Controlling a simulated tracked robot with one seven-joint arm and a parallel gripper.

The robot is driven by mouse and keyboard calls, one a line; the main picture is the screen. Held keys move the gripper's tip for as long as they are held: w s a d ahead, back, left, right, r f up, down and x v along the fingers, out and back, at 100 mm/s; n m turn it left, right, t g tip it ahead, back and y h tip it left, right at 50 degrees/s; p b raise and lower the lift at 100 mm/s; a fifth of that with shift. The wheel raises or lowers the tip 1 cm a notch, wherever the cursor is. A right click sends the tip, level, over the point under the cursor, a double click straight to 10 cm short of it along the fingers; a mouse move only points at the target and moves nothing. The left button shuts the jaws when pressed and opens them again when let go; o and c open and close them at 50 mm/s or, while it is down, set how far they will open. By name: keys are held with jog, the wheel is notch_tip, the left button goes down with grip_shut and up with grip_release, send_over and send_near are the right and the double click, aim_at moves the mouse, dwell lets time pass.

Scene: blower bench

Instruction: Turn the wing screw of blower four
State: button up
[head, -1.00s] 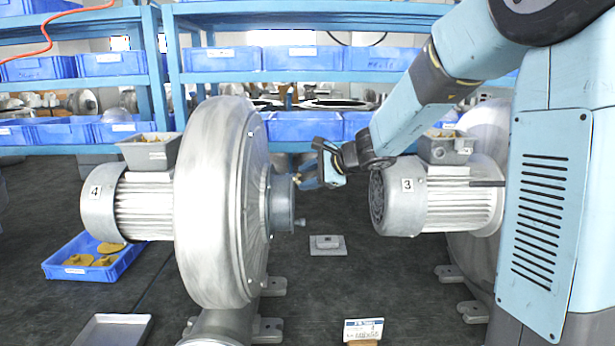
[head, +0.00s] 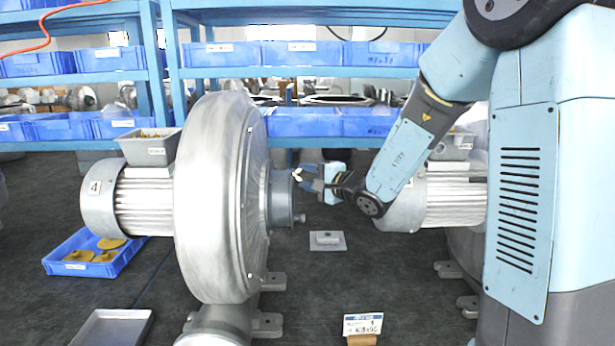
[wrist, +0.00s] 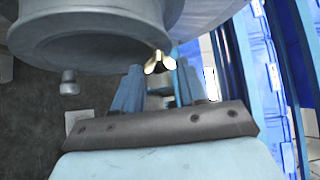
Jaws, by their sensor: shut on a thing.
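Blower four (head: 222,200) is a large silver housing with a ribbed motor marked 4 (head: 95,187) on its left. Its round outlet collar (head: 280,198) faces right and fills the top of the wrist view (wrist: 90,40). The brass wing screw (wrist: 158,63) sits at the collar's rim and shows as a small bright spot in the head view (head: 297,174). My gripper (head: 304,176) is at the collar's right side. In the wrist view its two blue fingers (wrist: 158,80) stand either side of the wing screw, shut on it. The exact contact is hard to see.
A grey knob (head: 300,218) sticks out low on the collar. Blower three's motor (head: 405,205) stands close behind my arm. A blue tray with yellow parts (head: 60,263), an empty grey tray (head: 112,328) and a label card (head: 362,325) lie around. Shelves with blue bins (head: 300,122) stand behind.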

jog(key=n+y, duration=0.1)
jog(key=f+n+t+y, duration=0.1)
jog(key=n, duration=0.1)
jog(key=f+n+t+y, duration=0.1)
jog(key=n, duration=0.1)
jog(key=shift+y, duration=0.4)
jog(key=n+y, duration=0.1)
jog(key=n, duration=0.1)
jog(key=n+y, duration=0.4)
jog(key=shift+w+f+n+g, duration=0.15)
jog(key=shift+w+n+g, duration=0.15)
jog(key=shift+w, duration=0.05)
jog(key=o, duration=1.1)
jog(key=shift+c, duration=0.2)
jog(key=v, duration=1.3)
jog(key=shift+d+f, duration=0.25)
jog(key=shift+f, duration=0.05)
